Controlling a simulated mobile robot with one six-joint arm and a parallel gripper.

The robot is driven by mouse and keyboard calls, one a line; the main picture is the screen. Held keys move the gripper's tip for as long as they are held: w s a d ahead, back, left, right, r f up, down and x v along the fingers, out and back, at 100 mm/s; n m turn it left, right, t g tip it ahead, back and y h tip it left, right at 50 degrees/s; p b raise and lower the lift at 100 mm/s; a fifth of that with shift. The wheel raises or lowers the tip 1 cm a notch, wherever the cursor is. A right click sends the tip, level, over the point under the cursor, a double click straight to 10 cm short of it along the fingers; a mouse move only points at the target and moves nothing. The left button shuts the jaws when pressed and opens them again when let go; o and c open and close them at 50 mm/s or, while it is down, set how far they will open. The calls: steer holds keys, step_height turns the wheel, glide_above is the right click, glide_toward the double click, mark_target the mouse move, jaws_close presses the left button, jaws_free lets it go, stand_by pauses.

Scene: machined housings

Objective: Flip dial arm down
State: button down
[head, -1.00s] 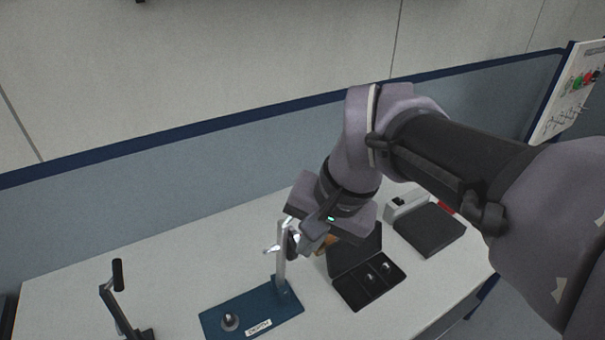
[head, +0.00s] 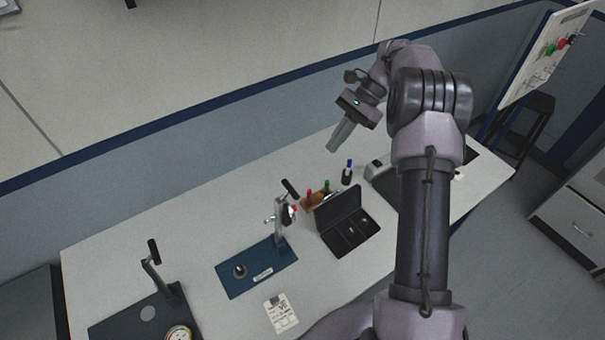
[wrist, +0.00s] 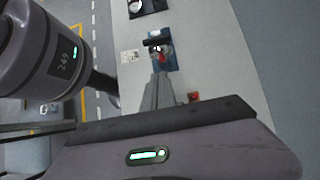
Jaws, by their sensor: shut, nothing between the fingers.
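In the head view, a dial stand with a metal post (head: 279,222) rises from a blue plate (head: 240,281). A dark dial (head: 288,214) with a red spot sits beside the post, and a black-handled lever (head: 290,189) tilts up at its top. The blue plate (wrist: 171,63) also shows in the wrist view, beyond the fingertips, with the black handle (wrist: 152,42) across it. My gripper (head: 333,148) is shut and empty, in the air above and to the right of the stand, apart from it.
A dark fixture (head: 130,318) with an upright black-handled lever (head: 153,254) stands at the left. An open black case (head: 348,238), a wooden block with coloured handles (head: 314,202) and a small dark bottle (head: 347,174) are right of the stand. A paper card (head: 281,313) lies in front.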

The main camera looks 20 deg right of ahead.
steer(key=a+r+x, duration=0.1)
steer(key=a+x, duration=0.1)
steer(key=x, duration=1.1)
steer(key=shift+s+r, duration=0.35)
steer(key=shift+r, duration=0.1)
